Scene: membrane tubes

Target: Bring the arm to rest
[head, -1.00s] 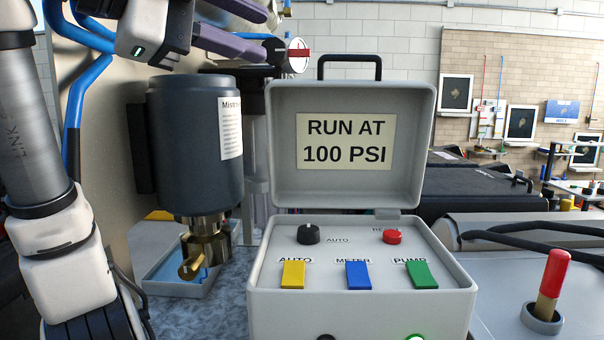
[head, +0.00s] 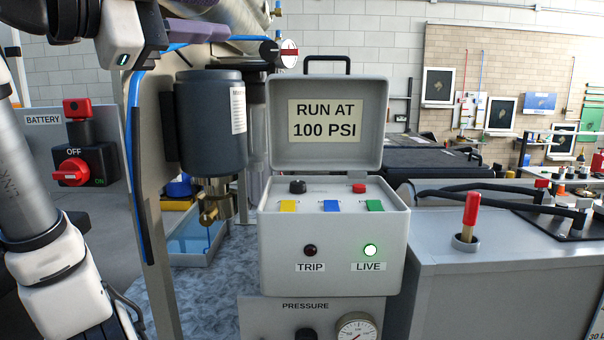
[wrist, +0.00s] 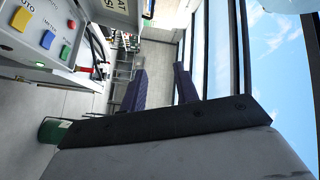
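My gripper (wrist: 160,68) shows in the wrist view with its two dark purple fingers apart and nothing between them. In the head view my gripper (head: 208,18) is at the top left, partly cut off by the top edge. It is raised above the dark cylinder (head: 211,122) and left of the control box's open lid. My arm runs down the left edge of the head view. The box also shows in the wrist view (wrist: 35,55), at the upper left.
A battery panel (head: 40,150) with a red rotary switch (head: 72,172) stands at the left, close to my arm. A red-topped lever (head: 471,210) rises from a grey cabinet (head: 480,290) at the right. A pressure gauge (head: 356,330) sits below the box.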

